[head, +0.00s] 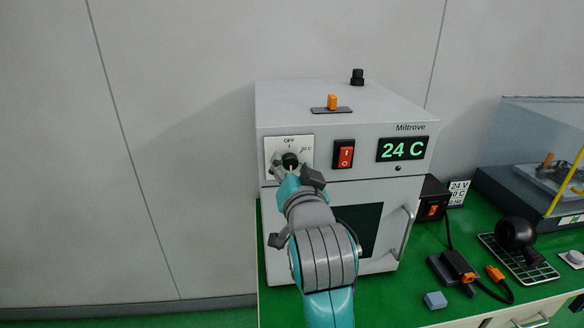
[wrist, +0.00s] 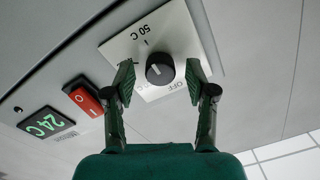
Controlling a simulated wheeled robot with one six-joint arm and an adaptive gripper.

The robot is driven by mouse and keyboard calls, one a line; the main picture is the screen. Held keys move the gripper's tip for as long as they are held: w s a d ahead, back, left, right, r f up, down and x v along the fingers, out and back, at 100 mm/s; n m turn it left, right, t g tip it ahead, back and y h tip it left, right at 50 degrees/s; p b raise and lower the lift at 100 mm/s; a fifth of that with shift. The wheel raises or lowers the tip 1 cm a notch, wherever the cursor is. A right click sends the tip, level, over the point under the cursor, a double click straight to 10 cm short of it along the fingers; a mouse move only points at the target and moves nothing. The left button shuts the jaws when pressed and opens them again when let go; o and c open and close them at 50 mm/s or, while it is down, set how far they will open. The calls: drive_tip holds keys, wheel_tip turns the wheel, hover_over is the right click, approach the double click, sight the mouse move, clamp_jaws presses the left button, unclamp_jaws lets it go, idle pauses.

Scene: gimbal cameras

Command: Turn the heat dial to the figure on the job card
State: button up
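The heat dial (head: 291,159) is a black round knob on a white plate on the front of a grey oven. In the wrist view the dial (wrist: 160,68) sits between the two fingers of my gripper (wrist: 159,75), with gaps on both sides. My gripper (head: 293,170) is open in front of the plate. I cannot tell exactly which mark the knob's pale line meets. A white card (head: 459,188) reads 24 V, then a partly hidden figure ending in 0 C.
The oven (head: 330,108) has a red switch (head: 343,154), a green display (head: 402,149) reading 24 C and a door handle (head: 405,232). A black box (head: 431,198) partly covers the card. Cables, a wire rack (head: 530,268) and a clear-covered case (head: 540,150) are at right.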

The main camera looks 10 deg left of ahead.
clamp_jaws()
drive_tip(key=shift+n, duration=0.3)
drive_tip(key=n, duration=1)
drive_tip(key=shift+n, duration=0.4)
idle(0.4)
drive_tip(key=shift+o, duration=1)
unclamp_jaws()
